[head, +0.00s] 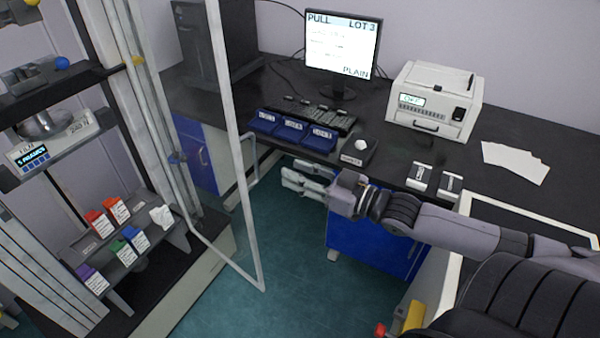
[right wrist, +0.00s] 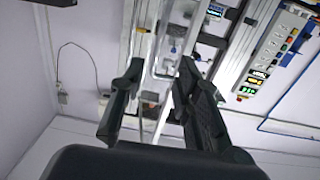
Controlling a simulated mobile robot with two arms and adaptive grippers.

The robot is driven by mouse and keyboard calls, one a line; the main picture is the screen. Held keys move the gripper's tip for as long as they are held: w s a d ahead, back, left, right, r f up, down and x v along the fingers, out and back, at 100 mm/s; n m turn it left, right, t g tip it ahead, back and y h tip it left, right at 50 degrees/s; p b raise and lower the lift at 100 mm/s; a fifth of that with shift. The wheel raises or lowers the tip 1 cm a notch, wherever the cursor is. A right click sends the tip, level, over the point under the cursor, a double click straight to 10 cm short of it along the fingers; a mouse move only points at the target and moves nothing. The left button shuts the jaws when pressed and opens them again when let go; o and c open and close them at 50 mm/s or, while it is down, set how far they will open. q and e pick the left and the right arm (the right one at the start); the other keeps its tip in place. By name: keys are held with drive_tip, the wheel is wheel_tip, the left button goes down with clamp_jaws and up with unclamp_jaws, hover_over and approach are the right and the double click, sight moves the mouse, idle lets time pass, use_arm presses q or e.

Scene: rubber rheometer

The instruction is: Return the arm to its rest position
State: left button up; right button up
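My right arm reaches in from the right in the head view. Its gripper (head: 297,181) hangs in the air in front of the desk, over the floor, beside the open glass door (head: 238,150). In the right wrist view the two fingers of the right gripper (right wrist: 158,72) stand apart with nothing between them. My left gripper is in neither view.
The black desk (head: 400,155) holds a monitor (head: 341,45), blue bins (head: 292,130), a white printer-like device (head: 435,100) and paper sheets (head: 515,162). At left, a shelf rack (head: 130,262) carries coloured boxes. Teal floor (head: 300,240) is open between rack and blue cabinet (head: 370,240).

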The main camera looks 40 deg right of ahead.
drive_tip(key=shift+f, duration=0.1)
idle(0.3)
drive_tip(key=s+a+f+m+g+h, duration=0.1)
drive_tip(key=s+a+f+g+h, duration=0.25)
drive_tip(key=f, duration=0.65)
drive_tip(key=s+a+f+m+g+h, duration=0.15)
drive_tip(key=s+a+f+g, duration=0.3)
drive_tip(key=s, duration=0.45)
drive_tip(key=s+a+f+g+h, duration=0.25)
drive_tip(key=s+f+g, duration=0.3)
drive_tip(key=s, duration=0.45)
wheel_tip(320, 180, down, 28)
drive_tip(key=s, duration=0.2)
drive_tip(key=s+d+f+g, duration=0.2)
drive_tip(key=s+f, duration=1.3)
drive_tip(key=s, duration=0.1)
drive_tip(key=shift+s+d+f+b, duration=0.2)
drive_tip(key=shift+d+f+b, duration=0.1)
drive_tip(key=shift+f+b, duration=0.1)
